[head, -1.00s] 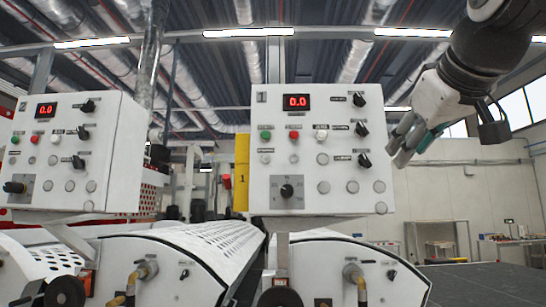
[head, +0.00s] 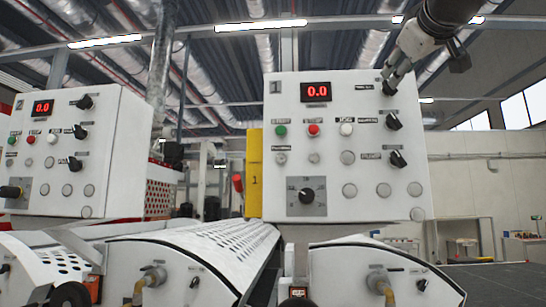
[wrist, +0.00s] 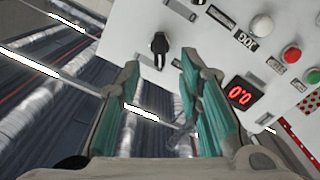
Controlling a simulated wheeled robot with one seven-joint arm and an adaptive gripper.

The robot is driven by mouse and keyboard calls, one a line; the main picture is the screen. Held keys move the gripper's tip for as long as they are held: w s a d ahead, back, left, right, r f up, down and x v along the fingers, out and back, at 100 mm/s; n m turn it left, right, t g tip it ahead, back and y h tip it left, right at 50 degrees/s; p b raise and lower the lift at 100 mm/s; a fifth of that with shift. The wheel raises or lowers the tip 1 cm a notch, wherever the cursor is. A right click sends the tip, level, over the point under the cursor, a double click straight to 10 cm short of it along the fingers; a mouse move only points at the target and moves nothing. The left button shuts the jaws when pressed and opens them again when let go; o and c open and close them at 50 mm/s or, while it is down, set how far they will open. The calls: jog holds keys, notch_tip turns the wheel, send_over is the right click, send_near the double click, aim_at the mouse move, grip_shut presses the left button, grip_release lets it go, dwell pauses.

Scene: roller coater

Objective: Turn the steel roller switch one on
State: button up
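Control panel 1 (head: 350,240) is a white box with a red "0.0" display (head: 317,92). Three black rotary switches stand in its right column: the top one (head: 388,88), the middle one (head: 393,122) and the lower one (head: 398,158). Their labels are too small to read, so I cannot tell which is the steel roller switch. My gripper (head: 398,76) is at the top switch and partly covers it. In the wrist view the gripper (wrist: 158,85) is open and empty, its green-padded fingers apart, with the top switch (wrist: 159,45) beyond the gap between them. Contact is not visible.
Panel 1 also has green (head: 281,131), red (head: 314,130) and white (head: 346,129) buttons and a large black dial (head: 306,195). A second similar panel (head: 120,130) stands at left. White machine covers (head: 370,258) lie below. Free room is right of panel 1.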

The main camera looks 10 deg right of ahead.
jog(key=p+x, duration=0.1)
jog(key=x, duration=0.5)
jog(key=shift+w, duration=0.25)
grip_shut()
